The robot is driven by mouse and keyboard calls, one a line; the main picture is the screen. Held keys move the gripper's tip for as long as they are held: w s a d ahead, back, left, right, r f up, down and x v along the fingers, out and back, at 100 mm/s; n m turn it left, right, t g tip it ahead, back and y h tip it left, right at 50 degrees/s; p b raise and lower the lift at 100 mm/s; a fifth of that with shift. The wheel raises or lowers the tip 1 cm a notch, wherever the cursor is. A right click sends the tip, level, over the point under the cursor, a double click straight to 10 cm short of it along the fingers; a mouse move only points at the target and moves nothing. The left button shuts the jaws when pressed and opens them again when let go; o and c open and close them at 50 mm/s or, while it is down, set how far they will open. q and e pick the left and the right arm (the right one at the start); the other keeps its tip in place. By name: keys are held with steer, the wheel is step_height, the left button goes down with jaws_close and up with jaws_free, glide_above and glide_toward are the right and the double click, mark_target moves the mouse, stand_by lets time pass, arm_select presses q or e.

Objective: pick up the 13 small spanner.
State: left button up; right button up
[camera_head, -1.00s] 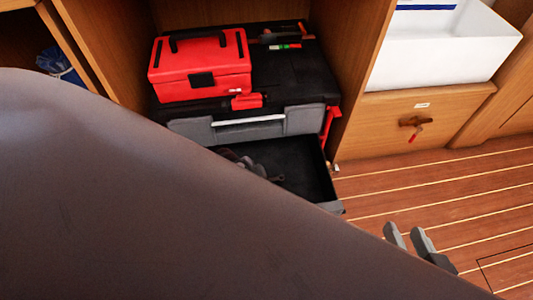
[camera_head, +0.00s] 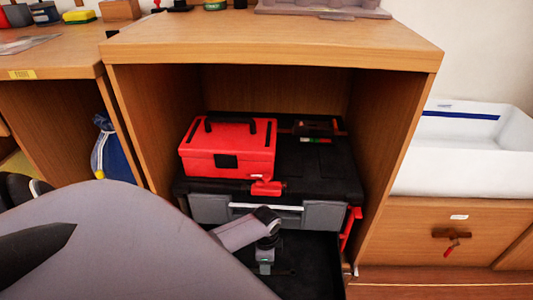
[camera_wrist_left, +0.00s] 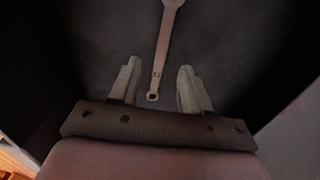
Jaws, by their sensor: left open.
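In the left wrist view, one grey spanner (camera_wrist_left: 163,45) lies on the dark drawer floor. Its ring end is nearest me, between my open fingers, and its other end runs out of the top of the picture. I cannot read a size on it. My left gripper (camera_wrist_left: 158,70) is open, with a finger on each side of the shaft's near part and nothing held. In the head view my left gripper (camera_head: 265,266) reaches down into the open black drawer (camera_head: 316,262). The spanner cannot be made out there. My right gripper is not in view.
A red toolbox (camera_head: 228,165) stands on a black and grey case (camera_head: 335,185) inside a wooden cabinet (camera_head: 395,150), above the drawer. A red latch part (camera_head: 350,230) sits at the right. A white basin (camera_head: 465,155) is farther right. The drawer walls are close around my gripper.

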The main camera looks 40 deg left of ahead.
mark_target(273, 271)
arm_select(q)
steer(key=shift+w+a+f+b, duration=0.1)
steer(key=shift+f+b, duration=1.55)
steer(key=shift+f, duration=0.75)
steer(key=shift+f, duration=0.1)
jaws_close()
